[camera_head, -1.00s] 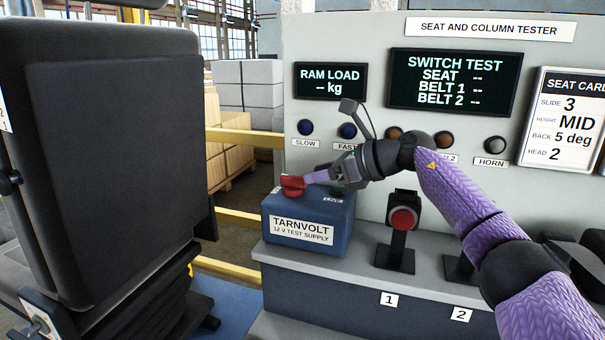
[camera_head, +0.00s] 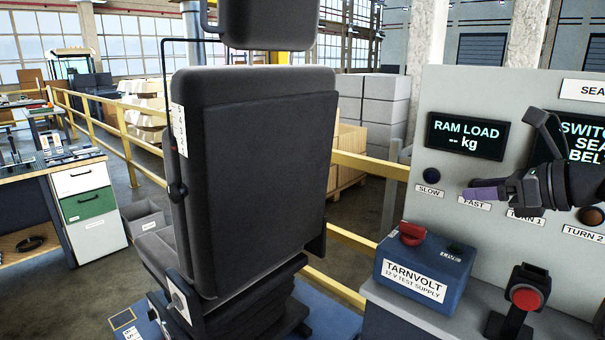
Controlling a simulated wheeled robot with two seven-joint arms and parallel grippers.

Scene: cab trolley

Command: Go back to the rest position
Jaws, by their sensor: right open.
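My right gripper (camera_head: 497,190) is at the right of the head view, in front of the tester panel (camera_head: 465,85), over the FAST and TURN 1 labels. It is open with nothing seen between its fingers. It is up and to the right of the blue Tarnvolt test supply box (camera_head: 415,287), clear of its red knob (camera_head: 411,233). My left gripper is not in view.
A black seat (camera_head: 255,170) stands left of the tester on a blue base (camera_head: 335,318). A red button on a stand (camera_head: 525,298) is on the tester's ledge. Yellow rails (camera_head: 372,165) run behind. A workbench with drawers (camera_head: 85,205) is at the left.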

